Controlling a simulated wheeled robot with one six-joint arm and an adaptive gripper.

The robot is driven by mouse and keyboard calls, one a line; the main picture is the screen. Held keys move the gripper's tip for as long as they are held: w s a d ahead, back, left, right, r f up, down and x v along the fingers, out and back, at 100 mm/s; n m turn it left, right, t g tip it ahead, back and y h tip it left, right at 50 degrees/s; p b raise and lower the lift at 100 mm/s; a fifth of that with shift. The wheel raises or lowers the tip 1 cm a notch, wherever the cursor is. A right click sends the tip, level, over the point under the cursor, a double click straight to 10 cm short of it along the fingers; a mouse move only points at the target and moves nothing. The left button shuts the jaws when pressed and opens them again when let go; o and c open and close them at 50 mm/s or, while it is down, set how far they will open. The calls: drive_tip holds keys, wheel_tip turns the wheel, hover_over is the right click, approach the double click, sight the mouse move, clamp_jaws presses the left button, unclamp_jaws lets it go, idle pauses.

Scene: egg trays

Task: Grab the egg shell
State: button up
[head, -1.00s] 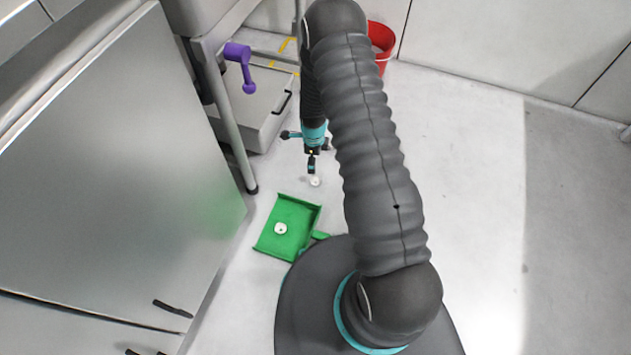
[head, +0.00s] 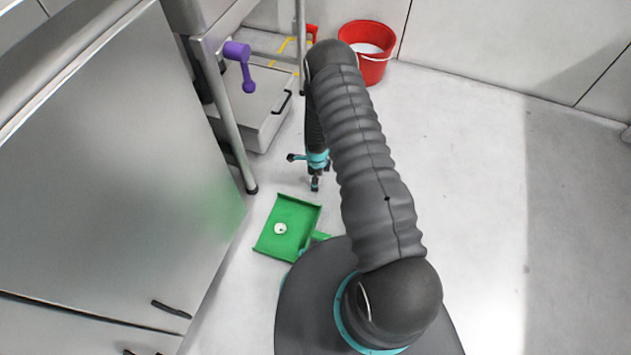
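A small white egg shell piece (head: 280,229) lies in the green dustpan (head: 268,243) on the floor. My gripper (head: 315,187) points down close to the floor, just beyond the dustpan's upper right corner. The loose white shell piece on the floor, visible earlier, is now hidden at or under my gripper. The fingers are too small to tell whether they are open or shut, or whether they touch the shell.
A red bucket (head: 368,70) stands by the back wall. A metal table leg (head: 232,120) and a grey box (head: 255,118) with a black handle are left of my arm. A purple object (head: 240,62) hangs above the box. A steel cabinet (head: 110,170) fills the left. Floor on the right is clear.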

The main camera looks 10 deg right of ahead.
drive_tip(key=shift+f, duration=0.1)
drive_tip(key=c, duration=0.8)
